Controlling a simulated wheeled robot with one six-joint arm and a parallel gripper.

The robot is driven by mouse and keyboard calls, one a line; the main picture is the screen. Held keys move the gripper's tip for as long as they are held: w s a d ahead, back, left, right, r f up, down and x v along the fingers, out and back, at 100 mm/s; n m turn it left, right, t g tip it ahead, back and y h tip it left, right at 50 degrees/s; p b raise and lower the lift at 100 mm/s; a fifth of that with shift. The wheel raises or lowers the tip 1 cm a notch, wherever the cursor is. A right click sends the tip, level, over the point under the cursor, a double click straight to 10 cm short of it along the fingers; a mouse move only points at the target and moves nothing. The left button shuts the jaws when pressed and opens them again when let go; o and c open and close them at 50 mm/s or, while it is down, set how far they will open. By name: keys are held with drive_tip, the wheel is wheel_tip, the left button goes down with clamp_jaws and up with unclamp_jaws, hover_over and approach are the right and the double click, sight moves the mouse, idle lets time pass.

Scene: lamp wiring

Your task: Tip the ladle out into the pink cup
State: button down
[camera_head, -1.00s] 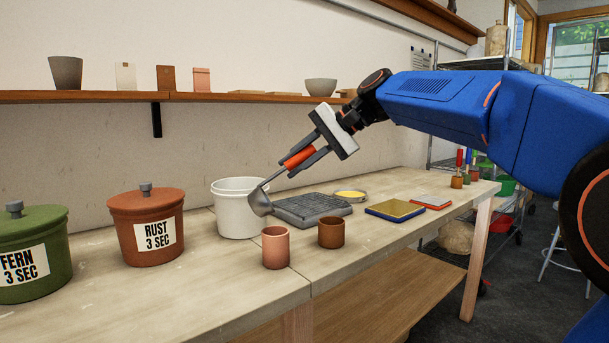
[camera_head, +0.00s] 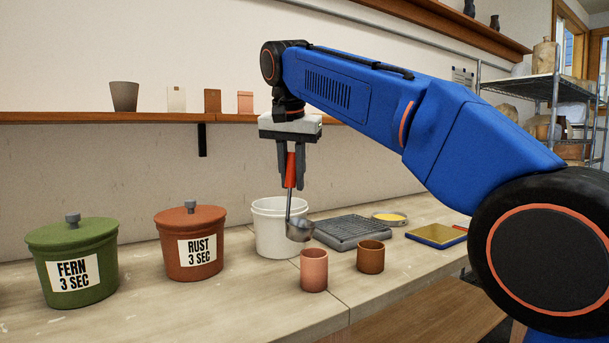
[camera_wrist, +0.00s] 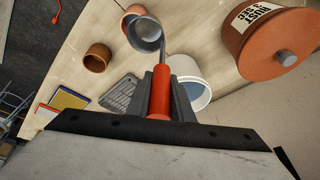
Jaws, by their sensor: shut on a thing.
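My gripper (camera_head: 291,182) is shut on the red handle of the ladle (camera_head: 299,229) and points straight down. The ladle hangs upright, with its grey bowl low, just above and behind the pink cup (camera_head: 314,270) and by the right rim of the white bucket. In the wrist view the ladle bowl (camera_wrist: 145,34) covers part of the pink cup (camera_wrist: 131,12). The bowl's inside looks grey there; I cannot tell whether it holds liquid. The pink cup stands upright on the bench, apart from the ladle.
The white bucket (camera_head: 272,240) stands left of the ladle. A brown cup (camera_head: 370,257) stands right of the pink cup. A grey grid tray (camera_head: 349,232) lies behind them. The lidded rust pot (camera_head: 190,250) and green fern pot (camera_head: 75,270) stand left. The front bench is clear.

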drive_tip(key=shift+s+a+f+h, duration=0.1)
drive_tip(key=shift+a+f+h, duration=0.1)
drive_tip(key=shift+a+h, duration=0.6)
